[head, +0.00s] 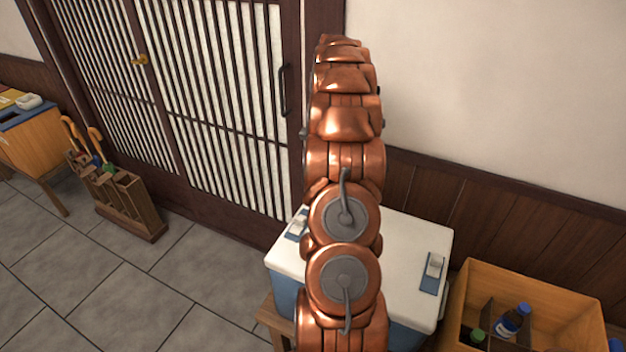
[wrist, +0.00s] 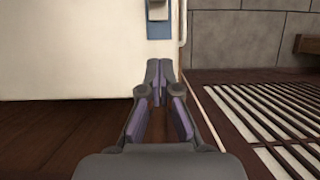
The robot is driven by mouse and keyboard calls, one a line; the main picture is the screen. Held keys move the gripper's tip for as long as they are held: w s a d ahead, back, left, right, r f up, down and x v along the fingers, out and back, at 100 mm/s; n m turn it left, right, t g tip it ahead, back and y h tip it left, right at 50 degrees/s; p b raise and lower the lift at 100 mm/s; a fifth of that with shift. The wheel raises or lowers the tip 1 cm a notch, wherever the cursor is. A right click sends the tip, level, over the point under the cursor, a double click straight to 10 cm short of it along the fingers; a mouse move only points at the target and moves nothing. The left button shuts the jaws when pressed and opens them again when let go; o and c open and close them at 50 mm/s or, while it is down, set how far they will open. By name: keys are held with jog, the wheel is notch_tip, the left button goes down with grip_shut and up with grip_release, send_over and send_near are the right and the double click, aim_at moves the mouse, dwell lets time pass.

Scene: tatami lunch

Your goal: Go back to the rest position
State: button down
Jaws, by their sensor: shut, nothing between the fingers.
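My gripper (wrist: 160,72) shows in the wrist view, with its grey fingers and purple pads closed together at the tips and nothing between them. In the head view my copper arm stretches up the middle of the picture, and the gripper is hidden behind it. A cooler box with a white lid (head: 405,235) and blue sides stands behind and below the arm. The lid also shows in the wrist view (wrist: 65,50), with a blue and white latch (wrist: 158,25) at its edge.
A slatted sliding door (head: 220,100) and a white wall (head: 490,80) stand behind. A wooden crate with bottles (head: 570,300) is at the lower right. An umbrella stand (head: 125,205) and a wooden counter (head: 35,145) are at left. The tiled floor (head: 95,295) is clear at lower left.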

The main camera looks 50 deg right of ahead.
jog(key=shift+d+r, duration=0.1)
jog(key=shift+r, duration=0.2)
dwell(0.5)
jog(key=s+a+r+n+g+h+p, duration=0.1)
jog(key=a+r+n, duration=0.3)
jog(key=a, duration=0.8)
jog(key=a+r+n+h+p, duration=0.1)
jog(key=a+r+n, duration=0.35)
jog(key=a, duration=0.75)
jog(key=s+a+n+h, duration=0.1)
jog(key=s+a+n, duration=0.2)
jog(key=s+a, duration=0.5)
jog(key=s+a+n+h+p, duration=0.1)
jog(key=s+a+n, duration=0.3)
jog(key=s+a, duration=0.4)
jog(key=s, duration=0.4)
jog(key=shift+s+a+r, duration=0.2)
jog(key=shift+s+r, duration=0.15)
jog(key=shift+r, duration=0.05)
